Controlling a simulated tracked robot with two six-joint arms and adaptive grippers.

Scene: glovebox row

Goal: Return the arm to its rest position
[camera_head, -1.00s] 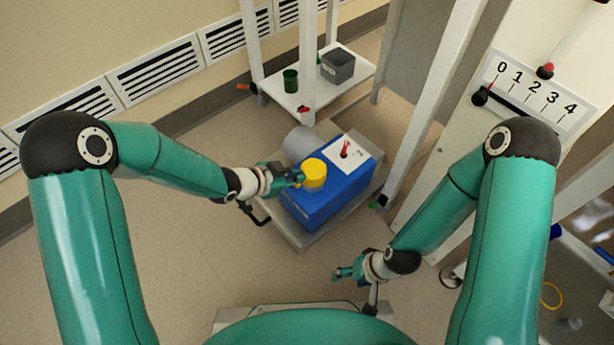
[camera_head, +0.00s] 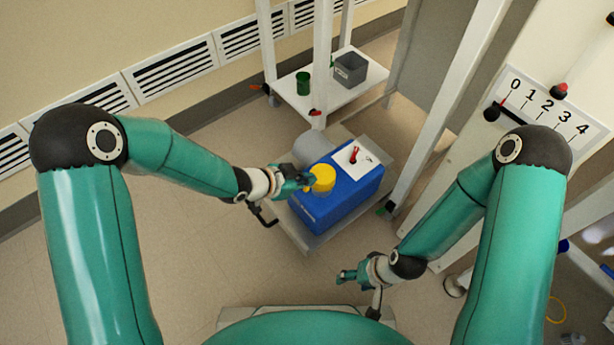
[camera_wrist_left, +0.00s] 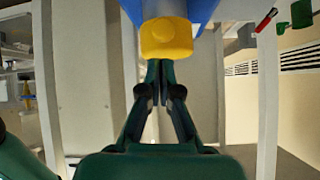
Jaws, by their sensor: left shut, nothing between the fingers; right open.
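My right gripper (camera_head: 343,276) is open and empty, low in front of the blue box, to the right of the middle of the head view.
The blue box stands on a low grey cart (camera_head: 312,243) with a black handle. Behind it a white shelf (camera_head: 318,107) carries a green cup (camera_head: 303,83) and a grey bin (camera_head: 350,69). White posts and a panel with a numbered scale (camera_head: 548,108) stand at right. Floor at left is clear.

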